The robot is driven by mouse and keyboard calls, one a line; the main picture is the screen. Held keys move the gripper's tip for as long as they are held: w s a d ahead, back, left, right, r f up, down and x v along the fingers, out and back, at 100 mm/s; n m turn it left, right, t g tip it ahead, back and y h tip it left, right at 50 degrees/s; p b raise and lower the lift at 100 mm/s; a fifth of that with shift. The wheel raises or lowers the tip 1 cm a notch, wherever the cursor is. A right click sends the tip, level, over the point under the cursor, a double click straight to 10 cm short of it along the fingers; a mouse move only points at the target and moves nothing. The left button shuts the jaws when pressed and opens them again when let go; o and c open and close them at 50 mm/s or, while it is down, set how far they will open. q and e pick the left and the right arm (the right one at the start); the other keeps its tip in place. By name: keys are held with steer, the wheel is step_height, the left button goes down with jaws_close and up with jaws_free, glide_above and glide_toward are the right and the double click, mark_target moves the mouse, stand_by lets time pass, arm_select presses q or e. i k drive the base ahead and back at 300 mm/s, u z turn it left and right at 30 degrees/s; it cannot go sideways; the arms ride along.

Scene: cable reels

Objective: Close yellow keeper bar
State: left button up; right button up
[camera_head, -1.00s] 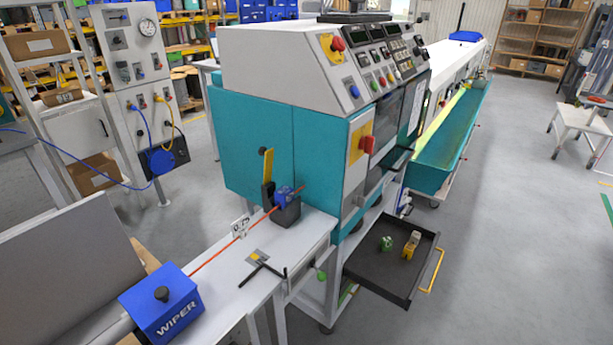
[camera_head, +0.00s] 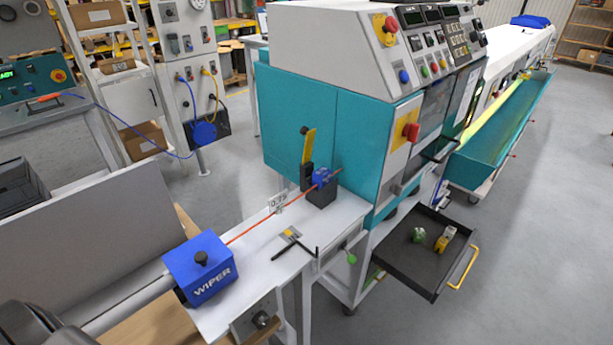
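The yellow keeper bar (camera_head: 308,146) stands raised, nearly upright, on a dark block (camera_head: 320,194) on the white bench in front of the teal machine. A blue piece (camera_head: 322,178) sits on the same block beside the bar. An orange cable (camera_head: 252,228) runs from the blue WIPER box (camera_head: 200,267) through a small 0.75 tag (camera_head: 278,201) to the block. Neither gripper can be made out. A dark rounded shape at the lower left edge may be part of my own body.
An open black drawer (camera_head: 394,279) juts out at the right, holding a green item (camera_head: 418,235) and a yellow item (camera_head: 445,239). The teal machine (camera_head: 354,140) rises behind the block. Grey floor is open at the right.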

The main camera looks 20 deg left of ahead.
mark_target(305, 130)
steer(key=u, duration=0.2)
steer(key=k, duration=0.25)
steer(key=u, duration=1)
steer(key=k, duration=1.1)
steer(key=u, duration=0.45)
steer(key=i, duration=0.95)
steer(key=u, duration=0.05)
